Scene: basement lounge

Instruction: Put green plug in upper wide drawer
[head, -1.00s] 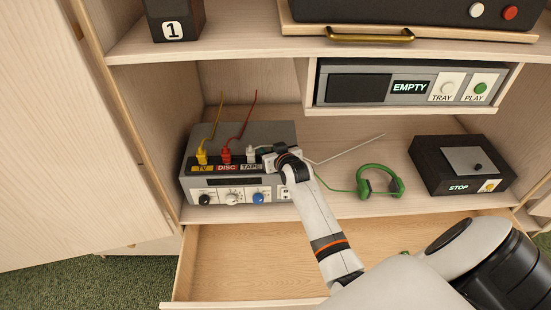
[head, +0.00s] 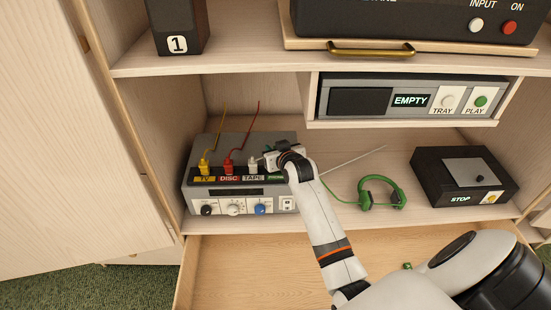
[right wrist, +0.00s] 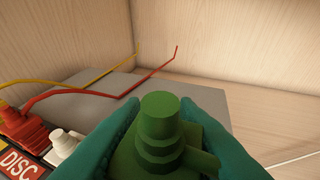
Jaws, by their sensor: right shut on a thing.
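My right gripper (head: 281,158) is at the right end of the grey switch box's row of plugs. In the right wrist view its green fingers (right wrist: 157,140) are shut on the green plug (right wrist: 160,125), one on each side. The plug looks upright; I cannot tell whether its lower end is clear of the box. In the head view the gripper mostly hides it. A wide wooden drawer (head: 235,270) stands open below the shelf. Part of its inside is hidden by my right arm. My left gripper is not in view.
The grey box (head: 240,185) also holds yellow (head: 204,166), red (head: 228,165) and white (head: 253,165) plugs. Green headphones (head: 382,193) and a black STOP box (head: 463,175) stand to the right. A player (head: 375,98) hangs above. A small green thing (head: 407,266) shows by the drawer.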

